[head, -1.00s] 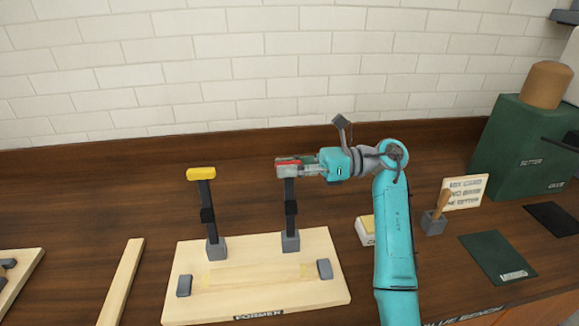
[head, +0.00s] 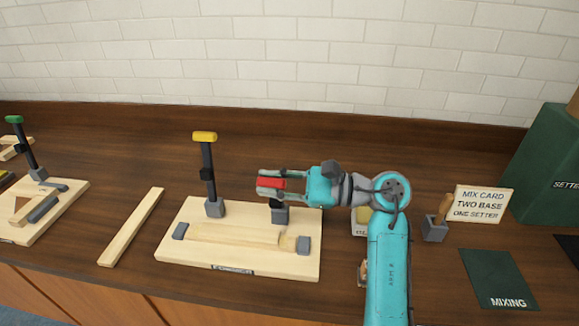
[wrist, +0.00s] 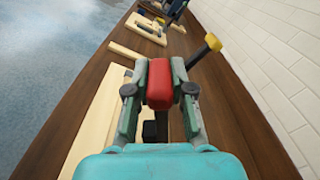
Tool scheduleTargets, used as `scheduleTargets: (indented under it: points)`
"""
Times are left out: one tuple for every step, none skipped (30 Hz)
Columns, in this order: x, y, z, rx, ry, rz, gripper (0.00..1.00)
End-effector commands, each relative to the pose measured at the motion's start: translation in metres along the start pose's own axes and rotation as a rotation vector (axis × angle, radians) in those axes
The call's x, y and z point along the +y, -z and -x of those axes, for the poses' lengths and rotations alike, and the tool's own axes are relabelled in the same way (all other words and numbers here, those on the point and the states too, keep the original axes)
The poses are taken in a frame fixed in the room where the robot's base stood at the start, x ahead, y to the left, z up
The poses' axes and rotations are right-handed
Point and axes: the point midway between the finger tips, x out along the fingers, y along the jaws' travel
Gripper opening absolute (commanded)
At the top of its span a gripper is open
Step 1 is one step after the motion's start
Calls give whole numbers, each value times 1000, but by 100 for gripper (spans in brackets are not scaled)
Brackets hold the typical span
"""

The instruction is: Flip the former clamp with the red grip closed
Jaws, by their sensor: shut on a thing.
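The red grip (head: 271,183) of the former clamp is between the fingers of my gripper (head: 265,182), which is shut on it. The red grip also shows in the wrist view (wrist: 159,86), with a finger on each side. Its clamp (head: 279,214) sits lower than the upright clamp beside it and appears tilted toward the front; my gripper hides part of its lever. The former board (head: 195,258) lies under it, with a pale wooden strip (head: 232,236) between grey end blocks. The other clamp, with a yellow grip (head: 204,137), stands upright at the left.
A loose wooden strip (head: 131,228) lies left of the former. Another board with a green-gripped clamp (head: 14,119) is at the far left. A mix card (head: 483,204), green mixing mat (head: 498,280) and green box (head: 548,165) are at the right.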

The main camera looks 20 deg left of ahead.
Motion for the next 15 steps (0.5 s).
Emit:
scheduleTargets:
  points:
    - [10,0,-1,-1,-1,43,0]
    - [15,1,-1,-1,-1,72,0]
    - [21,2,-1,-1,-1,109,0]
    - [26,2,-1,-1,-1,138,0]
    - [31,3,-1,-1,-1,166,0]
    - [37,4,-1,-1,-1,203,0]
    - [42,5,-1,-1,-1,232,0]
    - [47,7,-1,-1,-1,260,0]
    - [53,8,-1,-1,-1,298,0]
    - [57,10,0,0,-1,325,0]
    - [62,12,0,-1,-1,352,0]
    - [67,14,0,0,-1,389,0]
    - [72,16,0,0,-1,414,0]
    - [75,18,0,0,-1,440,0]
    - [80,20,0,0,-1,473,0]
